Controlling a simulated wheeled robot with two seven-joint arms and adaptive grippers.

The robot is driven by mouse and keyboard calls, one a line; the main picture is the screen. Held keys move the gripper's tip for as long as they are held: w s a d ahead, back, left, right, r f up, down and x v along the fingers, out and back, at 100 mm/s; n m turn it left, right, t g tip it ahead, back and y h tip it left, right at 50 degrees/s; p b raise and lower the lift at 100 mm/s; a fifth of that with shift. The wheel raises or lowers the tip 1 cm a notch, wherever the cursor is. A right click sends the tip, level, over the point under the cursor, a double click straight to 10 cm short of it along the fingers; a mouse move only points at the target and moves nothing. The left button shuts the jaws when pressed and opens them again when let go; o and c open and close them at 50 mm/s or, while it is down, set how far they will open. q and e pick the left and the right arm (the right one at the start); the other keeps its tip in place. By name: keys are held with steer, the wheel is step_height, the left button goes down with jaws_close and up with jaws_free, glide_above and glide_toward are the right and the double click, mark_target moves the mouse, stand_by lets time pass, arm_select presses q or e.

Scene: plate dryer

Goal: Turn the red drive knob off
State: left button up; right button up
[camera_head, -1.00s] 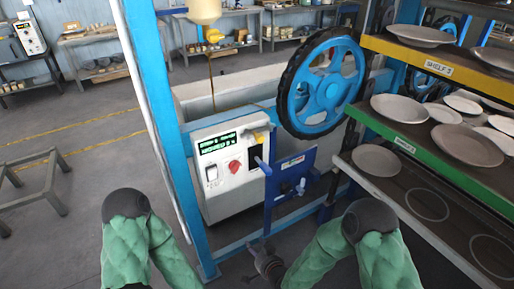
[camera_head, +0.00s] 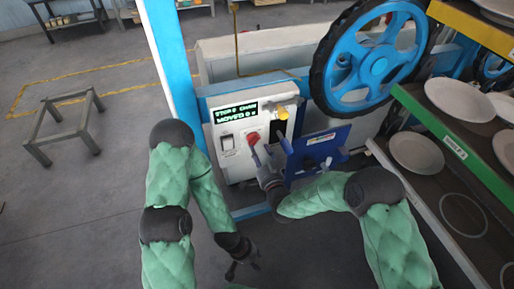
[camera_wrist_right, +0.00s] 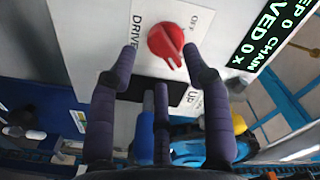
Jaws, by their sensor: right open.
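The red drive knob (camera_head: 253,138) sits on the white control box (camera_head: 228,174). In the right wrist view the red knob (camera_wrist_right: 167,42) is on a white plate marked DRIVE and OFF, and its narrow end points to the lower right. My right gripper (camera_head: 262,158) is close to the knob in the head view. In its wrist view, the right gripper (camera_wrist_right: 160,52) is open, with one fingertip on each side of the knob; I cannot tell whether they touch it. My left gripper (camera_head: 238,266) hangs low in front of the box; its finger opening is unclear.
A large blue wheel (camera_head: 372,62) and a plate rack (camera_head: 450,140) stand right. Floor on the left is mostly clear.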

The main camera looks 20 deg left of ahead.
mark_target(254, 140)
steer(key=shift+x, duration=1.65)
jaws_close()
steer(key=shift+b, duration=0.4)
steer(key=shift+w+d+r+n+b, duration=0.15)
steer(key=shift+n+b, duration=1.5)
steer(key=shift+n, duration=1.35)
steer(key=shift+d+r+n+b, duration=0.1)
steer(key=shift+n+b, duration=1.6)
steer(key=shift+n, duration=1.3)
steer(key=shift+w+r+n+b, duration=0.15)
steer(key=shift+n+b, duration=1.5)
steer(key=shift+n, duration=1.35)
